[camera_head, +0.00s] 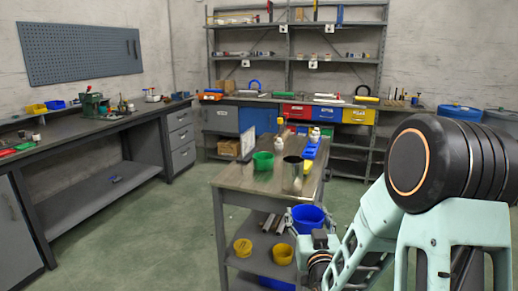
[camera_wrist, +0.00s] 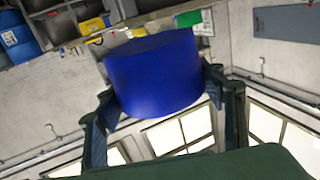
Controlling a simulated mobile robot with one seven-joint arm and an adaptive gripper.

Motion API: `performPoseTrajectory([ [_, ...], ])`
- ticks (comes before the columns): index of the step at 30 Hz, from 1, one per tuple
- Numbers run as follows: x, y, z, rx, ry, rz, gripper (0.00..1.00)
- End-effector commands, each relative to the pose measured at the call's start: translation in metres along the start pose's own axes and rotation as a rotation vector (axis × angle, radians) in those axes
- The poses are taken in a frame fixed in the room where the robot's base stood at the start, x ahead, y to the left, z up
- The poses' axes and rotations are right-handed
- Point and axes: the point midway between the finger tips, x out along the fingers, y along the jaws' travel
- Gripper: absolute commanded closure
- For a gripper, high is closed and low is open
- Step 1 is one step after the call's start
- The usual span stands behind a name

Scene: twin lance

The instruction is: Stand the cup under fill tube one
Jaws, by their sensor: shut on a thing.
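My gripper (camera_head: 305,226) is shut on a blue cup (camera_head: 308,218), which it holds beside the near right side of the workbench, lower than its top. In the wrist view the blue cup (camera_wrist: 155,75) fills the middle, with a finger of my gripper (camera_wrist: 158,88) on each side. The cup looks roughly upright in the head view; its inside is hard to see. I cannot make out which thing is fill tube one.
The workbench top (camera_head: 235,178) bears a green cup (camera_head: 263,161), a metal cylinder (camera_head: 293,173), white bottles and blue items (camera_head: 309,150). Another bench (camera_head: 80,135) lines the left wall. Green floor between is clear.

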Motion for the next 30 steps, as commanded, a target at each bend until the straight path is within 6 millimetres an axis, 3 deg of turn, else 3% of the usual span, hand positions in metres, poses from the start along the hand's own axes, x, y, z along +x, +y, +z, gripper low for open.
performPoseTrajectory([
  [1, 0.0, 0.0, -0.017, 0.0, 0.001, 0.0, 0.61],
  [3, 0.0, 0.0, -0.032, 0.0, 0.001, 0.0, 0.61],
  [30, 0.0, 0.0, -0.21, 0.0, 0.0, 0.0, 0.61],
])
